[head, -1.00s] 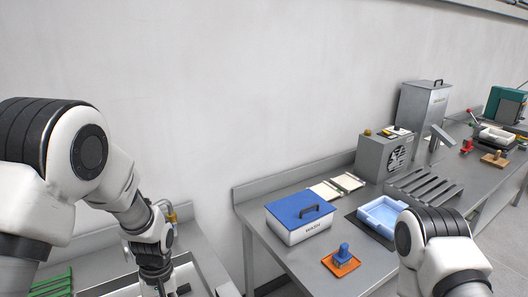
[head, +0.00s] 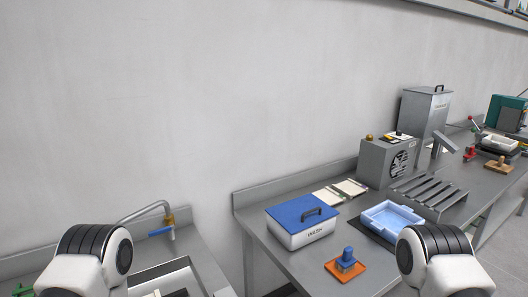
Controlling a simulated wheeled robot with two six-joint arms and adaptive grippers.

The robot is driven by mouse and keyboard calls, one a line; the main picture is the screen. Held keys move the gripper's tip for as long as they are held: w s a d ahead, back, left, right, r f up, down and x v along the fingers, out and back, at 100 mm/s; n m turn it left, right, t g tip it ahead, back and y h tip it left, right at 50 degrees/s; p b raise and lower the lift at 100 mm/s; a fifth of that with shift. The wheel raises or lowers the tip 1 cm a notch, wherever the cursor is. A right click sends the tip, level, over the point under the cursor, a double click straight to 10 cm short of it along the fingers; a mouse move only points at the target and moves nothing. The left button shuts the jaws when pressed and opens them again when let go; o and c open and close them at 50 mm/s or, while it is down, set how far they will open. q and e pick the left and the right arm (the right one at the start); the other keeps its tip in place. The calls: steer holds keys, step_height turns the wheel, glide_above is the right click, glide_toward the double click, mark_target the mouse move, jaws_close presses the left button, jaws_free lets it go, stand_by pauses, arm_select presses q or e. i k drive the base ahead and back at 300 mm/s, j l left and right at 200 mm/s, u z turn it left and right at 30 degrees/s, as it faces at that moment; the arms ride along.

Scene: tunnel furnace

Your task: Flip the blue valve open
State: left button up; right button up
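The blue valve (head: 161,231) is a small blue lever on the brass body of a metal tap (head: 152,209). The tap stands at the back of the sink counter, at the lower left of the head view. The lever points out to the left of the brass body, roughly level. Nothing touches it. My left arm shows only as a white and black joint left of the tap, and my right arm as a similar joint at the lower right. Both grippers are out of the frame.
The sink (head: 207,277) is partly cut off below. On the right-hand table are a blue-lidded WASH box (head: 308,234), a blue-handled block on an orange plate (head: 346,264), a light blue tray (head: 391,217) and a grey machine (head: 385,160). A gap separates the two counters.

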mark_target(164, 230)
steer(key=i+l+u, duration=0.1)
steer(key=u, duration=0.25)
steer(key=i+l+u, duration=0.2)
steer(key=u, duration=0.15)
steer(key=i+l+u, duration=0.3)
steer(key=k+j, duration=0.05)
steer(key=k, duration=0.05)
